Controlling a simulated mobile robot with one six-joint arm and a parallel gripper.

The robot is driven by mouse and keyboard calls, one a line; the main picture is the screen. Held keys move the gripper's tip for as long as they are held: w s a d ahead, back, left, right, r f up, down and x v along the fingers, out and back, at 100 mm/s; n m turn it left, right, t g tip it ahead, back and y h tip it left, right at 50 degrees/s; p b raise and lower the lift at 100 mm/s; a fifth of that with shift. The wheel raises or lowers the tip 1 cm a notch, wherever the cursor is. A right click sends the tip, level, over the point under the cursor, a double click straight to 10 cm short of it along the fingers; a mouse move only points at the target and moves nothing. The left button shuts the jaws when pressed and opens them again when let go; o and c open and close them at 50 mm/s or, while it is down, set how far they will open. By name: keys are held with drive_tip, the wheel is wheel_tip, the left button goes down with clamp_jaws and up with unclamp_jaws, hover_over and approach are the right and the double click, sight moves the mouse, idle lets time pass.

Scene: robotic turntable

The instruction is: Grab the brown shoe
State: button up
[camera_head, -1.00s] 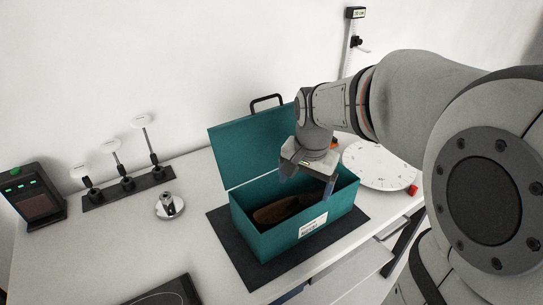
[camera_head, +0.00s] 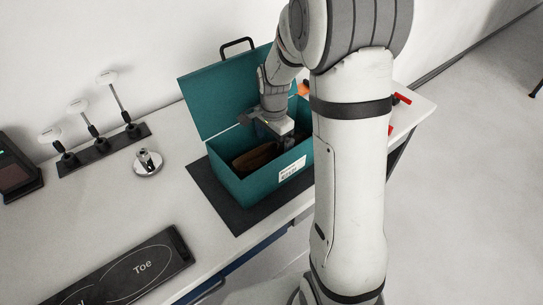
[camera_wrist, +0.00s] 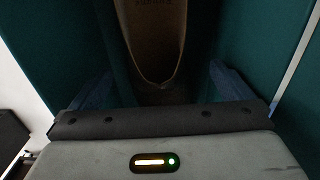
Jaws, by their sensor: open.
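The brown shoe (camera_head: 257,157) lies inside the open teal box (camera_head: 251,190), near its left and front walls. In the wrist view the shoe (camera_wrist: 158,40) shows between the two blue fingers of my gripper (camera_wrist: 160,88), which are spread wide on either side of it. My gripper (camera_head: 283,138) is down in the box opening, to the right of the visible part of the shoe. My gripper is open and I see no grip on the shoe. The far end of the shoe is cut off in the wrist view, and the fingertips are hard to make out in the dark.
The box lid (camera_head: 222,98) stands raised at the back left. The box sits on a dark mat (camera_head: 218,196). My arm hides the table's right part.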

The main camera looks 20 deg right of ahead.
sight(273, 156)
drive_tip(key=shift+s+a+f+p, duration=0.1)
drive_tip(key=shift+f+p, duration=0.15)
drive_tip(key=shift+f, duration=0.65)
drive_tip(key=shift+s+d+f+p, duration=0.1)
drive_tip(key=shift+f+p, duration=0.1)
drive_tip(key=shift+f, duration=0.65)
drive_tip(key=shift+s+a+f+p, duration=0.1)
drive_tip(key=shift+f+p, duration=0.15)
drive_tip(key=shift+f, duration=0.65)
drive_tip(key=c, duration=1.2)
